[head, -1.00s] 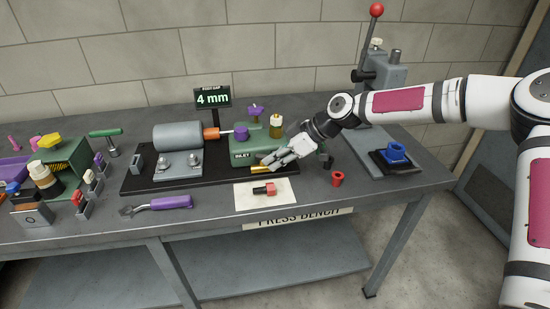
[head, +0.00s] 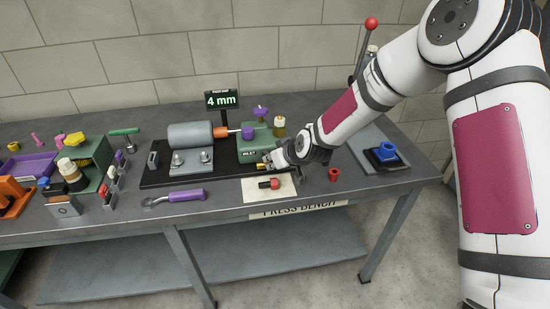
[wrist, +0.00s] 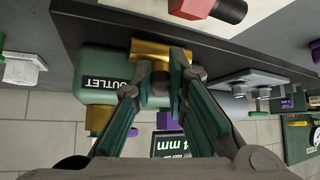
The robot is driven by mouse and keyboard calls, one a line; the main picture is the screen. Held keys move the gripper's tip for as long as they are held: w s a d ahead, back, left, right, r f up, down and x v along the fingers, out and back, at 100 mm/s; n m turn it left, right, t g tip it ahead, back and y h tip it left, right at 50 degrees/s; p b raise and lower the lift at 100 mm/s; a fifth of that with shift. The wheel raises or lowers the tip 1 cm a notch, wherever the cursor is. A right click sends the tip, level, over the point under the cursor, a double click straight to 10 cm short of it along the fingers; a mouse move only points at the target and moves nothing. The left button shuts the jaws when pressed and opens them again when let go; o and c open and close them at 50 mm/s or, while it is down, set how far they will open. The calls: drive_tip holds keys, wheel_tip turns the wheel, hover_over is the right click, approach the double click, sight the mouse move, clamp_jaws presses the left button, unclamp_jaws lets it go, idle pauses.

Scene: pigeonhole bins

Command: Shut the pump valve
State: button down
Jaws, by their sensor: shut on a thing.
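The green pump (head: 254,145) stands on a black base plate, with one purple knob (head: 261,113) on top and another (head: 248,133) at its left. A brass fitting (head: 262,167) sticks out low at its front. My gripper (head: 268,161) is at this fitting. In the wrist view, upside down, my gripper (wrist: 163,68) has its two fingers closed on the brass fitting (wrist: 160,50), beside the green body (wrist: 108,72) with its OUTLET label. Which part is the valve I cannot tell for sure. My arm hides part of the pump's right side.
A grey cylinder (head: 190,135) with an orange end is left of the pump, under a 4 mm display (head: 221,99). A white card (head: 252,191) with a red-and-black part lies in front. A red ring (head: 334,174) and a blue part (head: 384,151) are right. A purple-handled tool (head: 186,196) lies front left.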

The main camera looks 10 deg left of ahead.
drive_tip(key=shift+s+a+r+m+t+h+p, duration=0.15)
drive_tip(key=shift+a+m+t+h+p, duration=0.15)
drive_tip(key=shift+m, duration=0.25)
drive_tip(key=shift+s+a+m+t+h+p, duration=0.1)
drive_tip(key=shift+m+t+h+p, duration=0.15)
drive_tip(key=shift+m+h, duration=0.25)
drive_tip(key=shift+a+m+t+h+p, duration=0.1)
drive_tip(key=shift+m+t+h+p, duration=0.15)
drive_tip(key=shift+m+h+p, duration=0.5)
drive_tip(key=shift+m, duration=0.4)
drive_tip(key=c, duration=1.9)
unclamp_jaws()
drive_tip(key=v, duration=1.2)
